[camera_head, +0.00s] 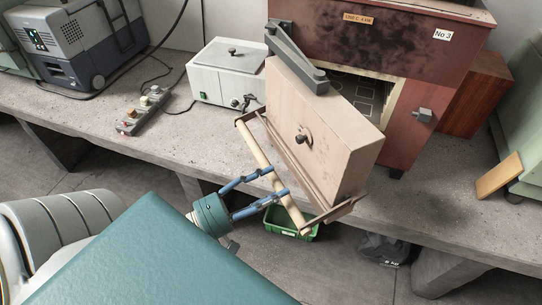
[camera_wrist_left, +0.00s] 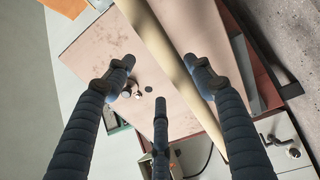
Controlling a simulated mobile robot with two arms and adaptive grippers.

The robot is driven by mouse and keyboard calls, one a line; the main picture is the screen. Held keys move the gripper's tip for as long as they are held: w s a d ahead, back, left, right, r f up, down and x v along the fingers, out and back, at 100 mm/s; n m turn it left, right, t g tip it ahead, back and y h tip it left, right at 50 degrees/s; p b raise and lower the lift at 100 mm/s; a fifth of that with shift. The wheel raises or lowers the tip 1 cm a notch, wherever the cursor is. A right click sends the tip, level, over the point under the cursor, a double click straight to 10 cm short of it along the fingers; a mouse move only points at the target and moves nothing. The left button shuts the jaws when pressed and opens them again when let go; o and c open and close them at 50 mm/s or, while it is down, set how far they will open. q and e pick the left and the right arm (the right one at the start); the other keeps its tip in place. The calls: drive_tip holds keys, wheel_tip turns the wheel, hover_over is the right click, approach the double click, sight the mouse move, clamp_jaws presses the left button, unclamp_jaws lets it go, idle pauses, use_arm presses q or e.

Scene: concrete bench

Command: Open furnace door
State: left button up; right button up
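The red-brown furnace (camera_head: 400,45) stands on the bench. Its thick pinkish door (camera_head: 330,125) hangs from a grey hinge arm (camera_head: 297,62) and stands part way open. Part of the furnace opening (camera_head: 365,92) shows behind it. A pale bar handle (camera_head: 256,150) runs along the door's front on metal brackets. My left gripper (camera_head: 278,182) is at this handle, its blue fingers spread and overlapping the bar. In the left wrist view the bar (camera_wrist_left: 182,75) passes between and behind the spread fingers, with the door (camera_wrist_left: 100,50) beyond; contact is unclear. My right gripper is not in view.
A white box unit (camera_head: 228,72) stands left of the furnace, with a switch strip (camera_head: 143,108) and a grey cooler-like unit (camera_head: 75,40) farther left. A green bin (camera_head: 290,222) is on the floor below the door. A wooden block (camera_head: 499,176) leans at right.

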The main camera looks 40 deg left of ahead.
use_arm(q)
drive_tip(key=shift+r, duration=0.2)
drive_tip(key=s+a+p, duration=0.1)
drive_tip(key=s+p, duration=0.4)
drive_tip(key=s, duration=0.7)
drive_tip(key=shift+s+a+r, duration=0.15)
drive_tip(key=shift+s+r, duration=0.05)
drive_tip(key=shift+r, duration=0.05)
idle(0.5)
drive_tip(key=shift+p, duration=0.35)
